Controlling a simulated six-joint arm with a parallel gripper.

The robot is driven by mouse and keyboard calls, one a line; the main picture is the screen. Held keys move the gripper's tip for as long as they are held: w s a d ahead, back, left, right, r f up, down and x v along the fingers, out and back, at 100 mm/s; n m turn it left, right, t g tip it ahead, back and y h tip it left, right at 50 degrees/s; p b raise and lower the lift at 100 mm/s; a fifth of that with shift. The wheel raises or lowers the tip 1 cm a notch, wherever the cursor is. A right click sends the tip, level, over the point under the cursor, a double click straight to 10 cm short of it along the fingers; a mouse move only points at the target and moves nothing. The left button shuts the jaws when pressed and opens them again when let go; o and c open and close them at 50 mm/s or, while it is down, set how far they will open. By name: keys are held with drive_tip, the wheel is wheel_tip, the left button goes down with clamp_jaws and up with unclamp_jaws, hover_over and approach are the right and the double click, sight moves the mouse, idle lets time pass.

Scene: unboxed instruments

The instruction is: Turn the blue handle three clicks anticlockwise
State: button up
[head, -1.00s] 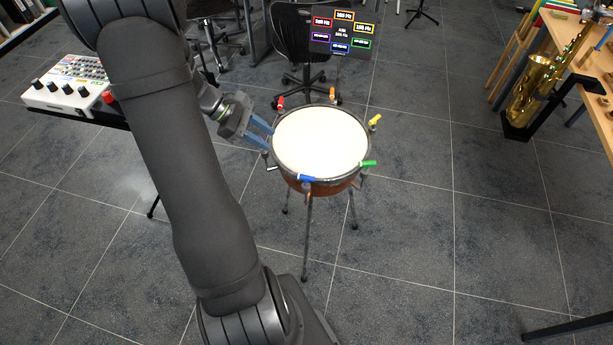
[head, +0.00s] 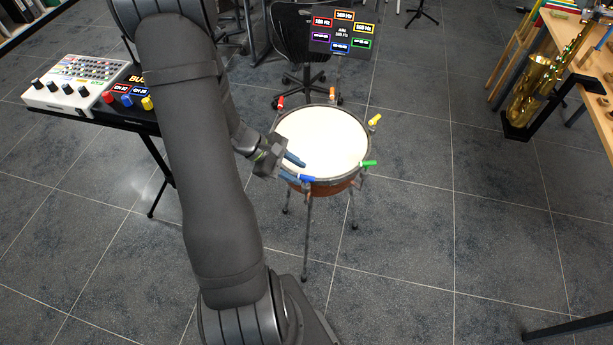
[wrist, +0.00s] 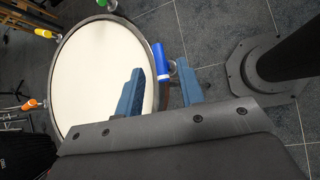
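The blue handle (head: 307,179) sits on the near rim of a drum (head: 322,143) in the head view. In the wrist view the blue handle (wrist: 161,62) stands at the drum's rim, just beyond the fingertips. My gripper (head: 293,168) is at the drum's near left edge, to the left of the blue handle. In the wrist view my gripper (wrist: 162,88) has its two blue fingers apart, one over the white drumhead and one outside the rim. Nothing is between them. The handle looks roughly in line with the gap; contact cannot be told.
Red (head: 281,103), orange (head: 332,94), yellow (head: 375,119) and green (head: 369,163) handles ring the drum. A small display (head: 341,33) stands behind it. A mixer-like panel (head: 75,82) is at left, a saxophone (head: 535,85) at right. Floor right of the drum is clear.

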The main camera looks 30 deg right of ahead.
sight(304, 176)
drive_tip(key=shift+x, duration=2.3)
drive_tip(key=shift+c, duration=0.2)
clamp_jaws()
